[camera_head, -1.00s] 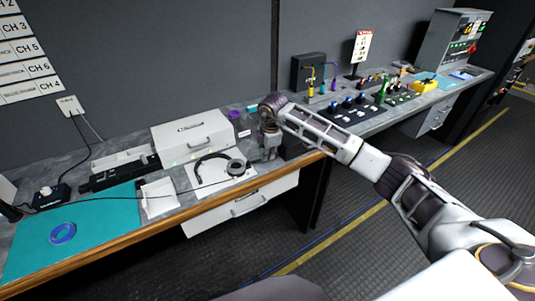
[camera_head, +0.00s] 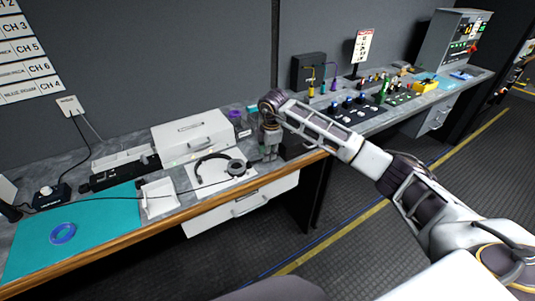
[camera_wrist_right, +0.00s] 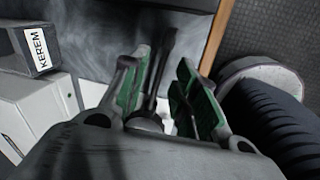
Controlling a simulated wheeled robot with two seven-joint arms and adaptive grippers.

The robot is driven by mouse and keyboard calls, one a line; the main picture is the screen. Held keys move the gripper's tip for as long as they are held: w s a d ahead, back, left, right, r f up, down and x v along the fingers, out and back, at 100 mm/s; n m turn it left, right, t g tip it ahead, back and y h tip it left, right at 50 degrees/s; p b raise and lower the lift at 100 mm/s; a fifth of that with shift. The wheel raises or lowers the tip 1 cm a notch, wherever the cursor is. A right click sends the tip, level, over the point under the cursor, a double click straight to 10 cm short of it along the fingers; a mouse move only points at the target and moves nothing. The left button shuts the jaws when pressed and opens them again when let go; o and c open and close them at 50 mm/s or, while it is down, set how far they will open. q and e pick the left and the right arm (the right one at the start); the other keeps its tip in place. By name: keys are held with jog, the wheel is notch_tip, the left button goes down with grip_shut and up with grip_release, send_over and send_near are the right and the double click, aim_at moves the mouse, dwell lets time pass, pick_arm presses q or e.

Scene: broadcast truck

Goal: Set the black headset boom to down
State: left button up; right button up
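The black headset (camera_head: 236,167) lies on a white sheet near the front of the desk, its band curving to the left and a round grey-black earcup at the right. Its boom is too small to make out, so I cannot tell its position. My right gripper (camera_head: 269,157) points down just right of the headset, apart from it. In the right wrist view its green-padded fingers (camera_wrist_right: 160,95) stand apart. A slim dark piece shows between them; I cannot tell whether it is part of the gripper. My left gripper is out of view.
A white drawer box (camera_head: 190,137) stands behind the headset. A small block labelled KEREM (camera_wrist_right: 38,48) is near the right gripper. A teal mat (camera_head: 95,235) with a blue ring (camera_head: 63,233) lies at left. A cable crosses the desk towards the headset.

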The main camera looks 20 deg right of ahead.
notch_tip(320, 180, up, 10)
jog(key=s, duration=0.2)
jog(key=shift+r, duration=0.2)
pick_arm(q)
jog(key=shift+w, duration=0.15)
pick_arm(e)
jog(key=shift+s, duration=0.1)
